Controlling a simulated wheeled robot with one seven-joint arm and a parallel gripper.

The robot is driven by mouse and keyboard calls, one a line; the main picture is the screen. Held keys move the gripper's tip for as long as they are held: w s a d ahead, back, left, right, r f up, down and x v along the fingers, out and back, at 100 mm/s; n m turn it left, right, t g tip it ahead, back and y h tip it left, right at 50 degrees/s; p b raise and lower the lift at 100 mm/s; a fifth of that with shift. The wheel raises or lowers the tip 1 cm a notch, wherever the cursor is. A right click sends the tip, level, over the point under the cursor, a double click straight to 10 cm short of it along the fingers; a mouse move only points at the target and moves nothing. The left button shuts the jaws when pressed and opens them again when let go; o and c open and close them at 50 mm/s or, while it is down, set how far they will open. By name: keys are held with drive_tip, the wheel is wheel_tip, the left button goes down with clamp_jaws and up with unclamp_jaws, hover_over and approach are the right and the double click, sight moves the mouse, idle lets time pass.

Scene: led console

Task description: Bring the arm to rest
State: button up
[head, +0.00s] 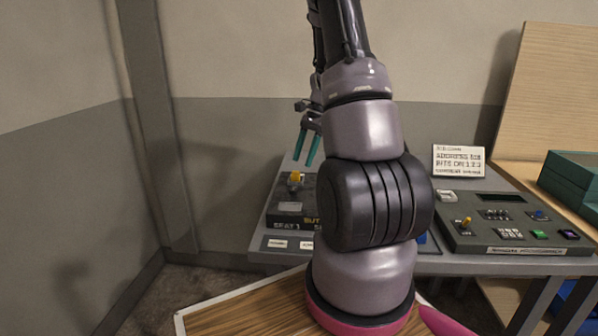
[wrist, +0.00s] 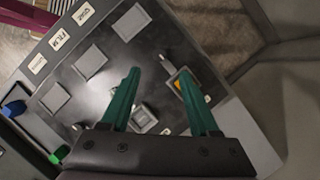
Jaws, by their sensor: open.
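My gripper (head: 307,148) has two green fingers and hangs above the left end of the console table in the head view. In the wrist view my gripper (wrist: 158,92) is open, with nothing between its fingers. Below it is a dark panel (wrist: 115,70) with several grey square plates. A yellow-orange piece (wrist: 178,82) sits in a square holder beside the right finger. In the head view the same yellow piece (head: 294,178) stands on the dark panel (head: 284,208). My arm stands upright in the middle of the head view and hides part of the panel and table.
A grey console (head: 515,222) with a yellow-topped lever, switches and coloured buttons is at the right. A white sign (head: 459,161) stands behind it. A teal box (head: 572,180) and a wooden board (head: 552,95) are further right. The wall is close on the left.

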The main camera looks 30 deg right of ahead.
drive_tip(key=shift+v, duration=1.1)
drive_tip(key=shift+a, duration=0.1)
drive_tip(key=s+a+r+n+t+h, duration=0.1)
drive_tip(key=s+a+r+n+t, duration=0.15)
drive_tip(key=a+r, duration=0.45)
drive_tip(key=s+a+r+n+t+h, duration=0.1)
drive_tip(key=s+a+r+n, duration=0.25)
drive_tip(key=r, duration=0.65)
drive_tip(key=s+a+r+n+t, duration=0.2)
drive_tip(key=s+a+r+n, duration=0.1)
drive_tip(key=s, duration=0.4)
drive_tip(key=s+a+r+n+t, duration=0.2)
drive_tip(key=s+a+r+n, duration=0.1)
drive_tip(key=s+a, duration=0.2)
drive_tip(key=shift+s+a+r+h, duration=0.3)
drive_tip(key=shift+s+a, duration=0.1)
drive_tip(key=shift+s, duration=0.7)
